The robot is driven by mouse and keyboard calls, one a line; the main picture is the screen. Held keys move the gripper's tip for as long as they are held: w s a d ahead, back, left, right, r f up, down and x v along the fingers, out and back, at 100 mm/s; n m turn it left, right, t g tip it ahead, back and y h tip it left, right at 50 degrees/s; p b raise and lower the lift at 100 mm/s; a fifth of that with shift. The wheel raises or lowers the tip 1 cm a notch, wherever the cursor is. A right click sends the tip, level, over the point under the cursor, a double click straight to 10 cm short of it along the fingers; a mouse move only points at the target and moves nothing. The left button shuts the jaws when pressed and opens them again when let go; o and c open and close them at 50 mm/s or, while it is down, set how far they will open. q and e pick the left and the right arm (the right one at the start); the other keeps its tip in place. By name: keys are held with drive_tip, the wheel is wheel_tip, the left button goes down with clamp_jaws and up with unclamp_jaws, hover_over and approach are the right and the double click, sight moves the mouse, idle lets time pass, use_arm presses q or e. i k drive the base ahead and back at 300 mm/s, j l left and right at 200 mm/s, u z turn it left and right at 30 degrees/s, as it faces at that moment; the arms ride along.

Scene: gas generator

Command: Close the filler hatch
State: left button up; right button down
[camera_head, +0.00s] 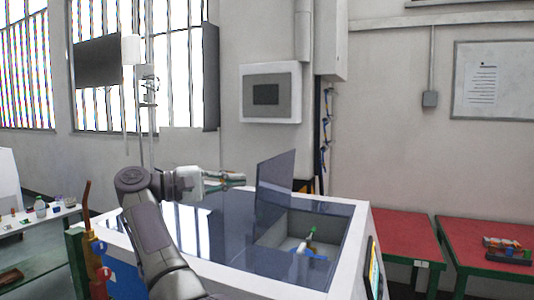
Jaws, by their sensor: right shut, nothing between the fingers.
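The filler hatch (275,185) is a dark, see-through panel standing open, nearly upright, on the glossy dark top of the white generator (350,255). To its right is the open filler compartment (325,222), with pale walls and blue and green parts inside. My right gripper (240,179) is shut and empty. It points right, a little left of the hatch panel's left edge and above the generator top; whether it touches the panel cannot be told. My right arm covers part of the generator's left side. My left gripper is not in view.
Red-topped tables (400,232) stand to the right, one with small parts (507,250) on it. A side table (40,230) with small items is at the left. A grey wall box (270,93) hangs behind. Space above the open compartment is clear.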

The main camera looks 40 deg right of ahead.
sight(275, 178)
drive_tip(key=i+l, duration=0.85)
drive_tip(key=i+j, duration=0.05)
drive_tip(key=i, duration=0.05)
